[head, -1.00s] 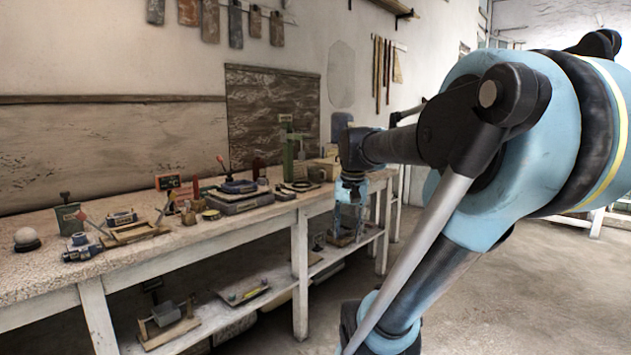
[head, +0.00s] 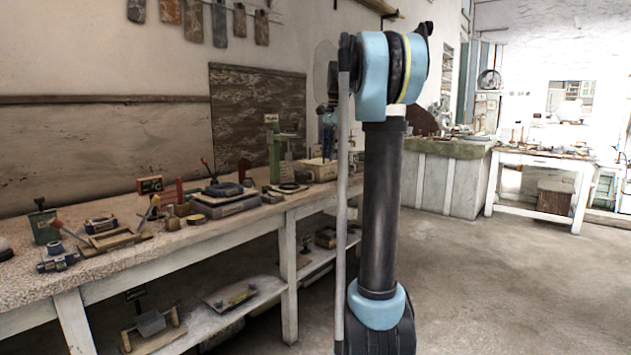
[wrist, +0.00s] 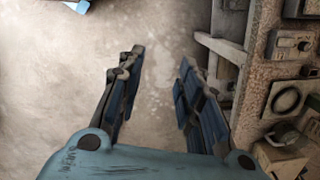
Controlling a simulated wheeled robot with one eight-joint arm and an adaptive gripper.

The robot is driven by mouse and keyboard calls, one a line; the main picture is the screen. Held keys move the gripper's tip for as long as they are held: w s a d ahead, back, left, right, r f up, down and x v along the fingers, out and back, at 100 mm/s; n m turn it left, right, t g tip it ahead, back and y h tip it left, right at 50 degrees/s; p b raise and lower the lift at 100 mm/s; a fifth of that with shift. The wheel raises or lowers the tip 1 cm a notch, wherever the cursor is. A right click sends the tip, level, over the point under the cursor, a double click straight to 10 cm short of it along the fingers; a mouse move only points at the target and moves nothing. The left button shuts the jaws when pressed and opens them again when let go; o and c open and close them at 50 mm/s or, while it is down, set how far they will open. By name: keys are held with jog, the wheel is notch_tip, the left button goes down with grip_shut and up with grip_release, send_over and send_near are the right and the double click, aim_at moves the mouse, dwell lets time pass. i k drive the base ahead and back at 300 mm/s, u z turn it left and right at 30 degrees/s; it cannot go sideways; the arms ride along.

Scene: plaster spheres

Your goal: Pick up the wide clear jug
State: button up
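I cannot make out a wide clear jug in either view. My gripper (wrist: 160,62) shows in the wrist view with its two dark blue-padded fingers apart and nothing between them. It points down over bare floor, to the left of the workbench's edge. In the head view my upright arm covers the middle of the picture and mostly hides the far end of the bench, and the gripper is not clearly visible there.
A long workbench (head: 225,222) with tools and small devices runs along the left wall. A green upright tool (head: 273,155) stands on it. Its lower shelf (head: 213,318) holds more items. A white table (head: 535,163) stands at the back right. The floor (head: 500,290) at right is clear.

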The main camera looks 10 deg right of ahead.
aim_at(301, 174)
jog(key=z, duration=0.2)
jog(key=i, duration=1.95)
jog(key=u, duration=0.45)
